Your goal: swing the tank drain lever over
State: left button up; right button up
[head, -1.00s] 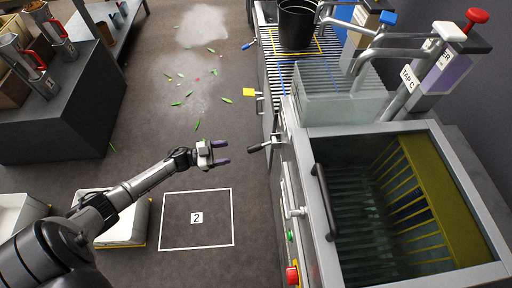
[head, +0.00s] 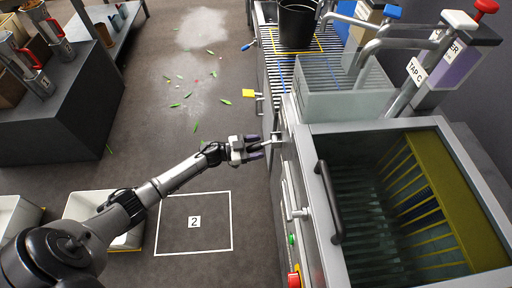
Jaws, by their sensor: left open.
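The tank (head: 330,262) is the large grey-rimmed basin at the lower right. A short lever (head: 275,137) sticks out from its left side near the far corner. My left gripper (head: 258,147) is open at this lever's outer end. Its fingers point right, and they hide most of the dark handle. I cannot tell whether the fingers touch it. A silver lever-like fitting (head: 299,213) is on the tank's near left side. My right gripper is out of view.
A yellow-tagged lever (head: 249,93) and a blue-handled lever (head: 249,45) stick out farther along the bench. A black bucket (head: 297,25) stands on the slatted rack. A dark bar handle (head: 329,200) lies along the tank. Floor square 2 (head: 194,240) is clear.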

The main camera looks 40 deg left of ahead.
pick_arm(q)
jog(key=shift+c, duration=0.2)
grip_shut()
dwell(0.4)
